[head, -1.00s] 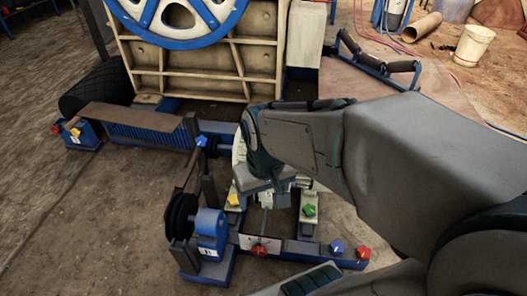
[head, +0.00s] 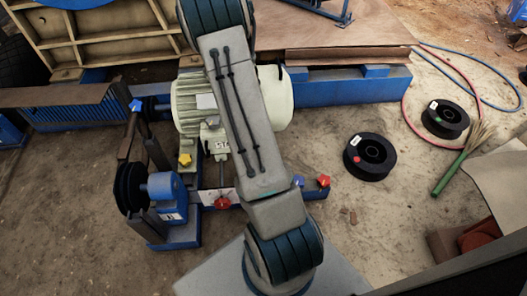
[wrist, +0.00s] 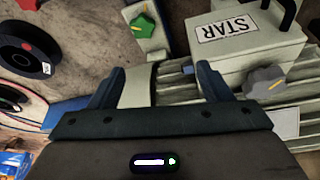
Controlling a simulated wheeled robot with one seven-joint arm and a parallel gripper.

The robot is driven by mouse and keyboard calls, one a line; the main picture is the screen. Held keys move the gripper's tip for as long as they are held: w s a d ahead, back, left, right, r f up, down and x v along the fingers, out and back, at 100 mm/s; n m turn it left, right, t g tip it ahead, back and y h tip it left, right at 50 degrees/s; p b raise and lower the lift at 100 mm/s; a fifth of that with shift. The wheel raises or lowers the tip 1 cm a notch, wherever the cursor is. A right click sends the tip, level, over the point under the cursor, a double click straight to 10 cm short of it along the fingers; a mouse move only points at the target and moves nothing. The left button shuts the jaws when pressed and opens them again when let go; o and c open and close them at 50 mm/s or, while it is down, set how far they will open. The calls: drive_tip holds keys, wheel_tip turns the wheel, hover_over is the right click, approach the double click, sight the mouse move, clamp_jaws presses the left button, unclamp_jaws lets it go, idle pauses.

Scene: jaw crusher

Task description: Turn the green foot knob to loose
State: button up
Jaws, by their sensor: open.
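The green foot knob (wrist: 143,26) shows at the top of the wrist view, on a pale foot strip (wrist: 141,8), with a yellow mark on its face. In the head view my arm hides it. My gripper (wrist: 158,85) is open and empty in the wrist view. Its dark fingers stand apart, below the knob in the picture and not touching it. The gripper is out of sight in the head view. The cream motor (head: 190,105) stands partly behind my arm. Its terminal box (wrist: 235,38), labelled STAR, is right of the knob in the wrist view.
A grey knob (wrist: 266,80) sits beside the terminal box. A yellow knob (head: 185,160), a red knob (head: 222,202) and a blue knob (head: 298,181) are around the motor's base. A belt pulley (head: 131,187) stands left. Black spools (head: 370,156) lie on open ground at right.

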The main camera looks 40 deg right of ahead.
drive_tip(key=shift+m+h, duration=0.3)
drive_tip(key=shift+m, duration=0.2)
drive_tip(key=s+b+x, duration=0.1)
drive_tip(key=b+x, duration=0.1)
drive_tip(key=x, duration=0.5)
drive_tip(key=s+d+b+x, duration=0.1)
drive_tip(key=b+x, duration=0.1)
drive_tip(key=x, duration=0.5)
drive_tip(key=s+d+b+x, duration=0.1)
drive_tip(key=b+x, duration=0.1)
drive_tip(key=x, duration=0.5)
drive_tip(key=shift+w+f, duration=0.1)
drive_tip(key=shift+f, duration=0.2)
drive_tip(key=c, duration=1)
